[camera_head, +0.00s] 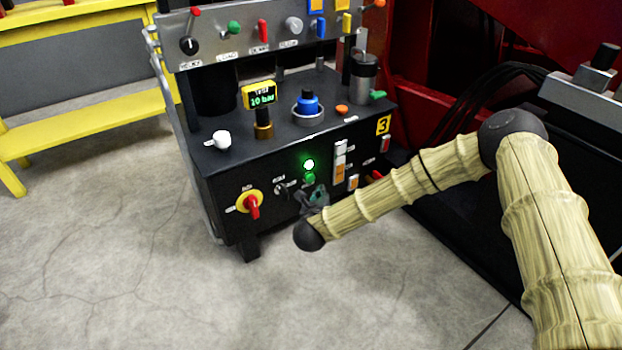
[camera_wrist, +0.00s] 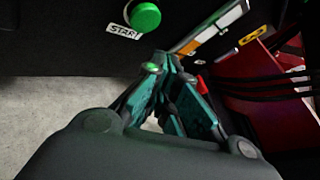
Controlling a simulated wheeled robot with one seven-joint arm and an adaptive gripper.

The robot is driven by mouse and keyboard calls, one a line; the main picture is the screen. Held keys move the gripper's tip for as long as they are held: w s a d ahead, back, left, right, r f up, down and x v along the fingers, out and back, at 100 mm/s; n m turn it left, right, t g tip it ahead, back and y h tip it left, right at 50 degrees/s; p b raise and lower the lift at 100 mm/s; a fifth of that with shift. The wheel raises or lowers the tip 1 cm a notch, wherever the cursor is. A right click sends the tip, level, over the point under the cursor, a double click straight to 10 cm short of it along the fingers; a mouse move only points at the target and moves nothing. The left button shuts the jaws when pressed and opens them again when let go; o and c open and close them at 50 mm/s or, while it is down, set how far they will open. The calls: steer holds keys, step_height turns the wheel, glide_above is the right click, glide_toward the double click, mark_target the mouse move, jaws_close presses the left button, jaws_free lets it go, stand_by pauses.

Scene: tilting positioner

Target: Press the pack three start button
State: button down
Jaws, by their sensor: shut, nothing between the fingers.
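The pack (camera_head: 235,180) is a black cabinet with a yellow "3" plate (camera_head: 383,125) on its front right. The green start button (camera_head: 310,179) is on its front face, just below a brightly lit green lamp (camera_head: 309,165). In the wrist view the start button (camera_wrist: 145,16) is at the top, beside a white "START" label (camera_wrist: 124,30). My gripper (camera_head: 317,192) is close in front of the panel, just below the button. In the wrist view my gripper's (camera_wrist: 166,62) fingers are shut and empty, with their tips below and right of the button, apart from it in the picture.
A red and yellow rotary switch (camera_head: 252,204) is left of the button, with a small black knob (camera_head: 281,188) between. A strip of white and orange segments (camera_head: 340,164) is to the right. Red machinery (camera_head: 425,60) stands right; a yellow bench (camera_head: 80,125) stands left.

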steer(key=shift+s+d+p, duration=0.45)
steer(key=shift+s+d, duration=0.3)
steer(key=shift+s, duration=0.35)
steer(key=s+d+f+n+g+y+p, duration=0.1)
steer(key=s+f+n+g, duration=0.1)
steer(key=s+f+n, duration=0.35)
steer(key=s+d+f+n+g+y+p, duration=0.1)
steer(key=s+d+f+n+g+y, duration=0.15)
steer(key=s+n, duration=0.65)
steer(key=s+d+f+n+g+y+p, duration=0.15)
steer(key=s+f+n, duration=0.3)
steer(key=s, duration=0.55)
steer(key=s+d+n+g+h+p, duration=0.1)
steer(key=s+d+n+g, duration=0.25)
steer(key=s+d, duration=0.35)
steer(key=s+d+r+n+g+h+p, duration=0.15)
steer(key=s+d+n, duration=0.3)
steer(key=s, duration=0.55)
steer(key=s+d+n+g+h+p, duration=0.1)
steer(key=s+d+n+g, duration=0.4)
steer(key=s, duration=0.3)
step_height(320, 180, up, 38)
steer(key=t+p, duration=0.1)
steer(key=p, duration=3.6)
steer(key=shift+d+f+t, duration=0.15)
steer(key=shift+f+t, duration=0.05)
steer(key=shift+t, duration=0.1)
